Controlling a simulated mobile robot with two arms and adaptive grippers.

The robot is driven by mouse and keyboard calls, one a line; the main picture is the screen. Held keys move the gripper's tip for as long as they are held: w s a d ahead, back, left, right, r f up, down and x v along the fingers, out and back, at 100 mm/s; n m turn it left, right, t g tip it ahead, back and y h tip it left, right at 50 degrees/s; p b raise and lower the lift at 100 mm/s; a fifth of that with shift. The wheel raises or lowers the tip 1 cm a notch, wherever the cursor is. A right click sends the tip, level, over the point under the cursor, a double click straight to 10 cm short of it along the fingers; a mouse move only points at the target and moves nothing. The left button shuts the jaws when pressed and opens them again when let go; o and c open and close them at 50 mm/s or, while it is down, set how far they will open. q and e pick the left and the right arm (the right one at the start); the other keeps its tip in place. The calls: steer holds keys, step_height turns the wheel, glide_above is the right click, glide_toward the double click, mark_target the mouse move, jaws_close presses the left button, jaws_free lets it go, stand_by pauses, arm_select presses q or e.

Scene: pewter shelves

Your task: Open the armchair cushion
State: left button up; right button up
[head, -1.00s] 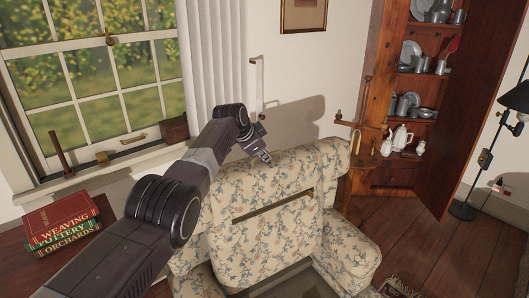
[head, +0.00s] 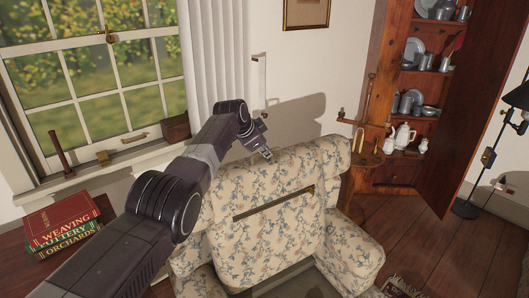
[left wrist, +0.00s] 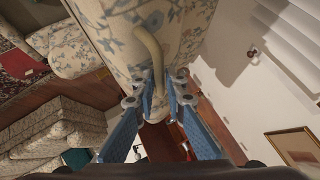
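The armchair (head: 345,250) has cream upholstery with blue flowers. Its back cushion (head: 285,225) has a dark straight strip (head: 273,203) across the front. My left gripper (head: 267,156) is at the top edge of the chair back, pointing down. In the left wrist view, my left gripper (left wrist: 162,85) has its blue fingers apart. A curved beige handle (left wrist: 150,45) lies against the floral fabric (left wrist: 115,40), its near end reaching between the fingertips. I cannot tell whether the fingers touch it. The right gripper is not in view.
Stacked books (head: 62,228) lie on a wooden surface at the left, below the window (head: 80,85). An open wooden cupboard (head: 380,85) with pewter ware stands behind the chair at the right. A floor lamp (head: 490,155) stands at the far right.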

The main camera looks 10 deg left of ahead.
arm_select(q)
steer(key=o, duration=0.3)
steer(key=shift+s+r, duration=0.1)
steer(key=shift+s, duration=0.05)
steer(key=shift+f, duration=0.2)
steer(key=shift+s+r, duration=0.1)
steer(key=shift+s, duration=0.05)
steer(key=shift+s+a+r, duration=0.3)
steer(key=shift+s+r, duration=0.1)
steer(key=shift+r, duration=0.15)
steer(key=v, duration=1)
steer(key=shift+d+r, duration=0.2)
steer(key=shift+r, duration=0.1)
steer(key=shift+s, duration=0.1)
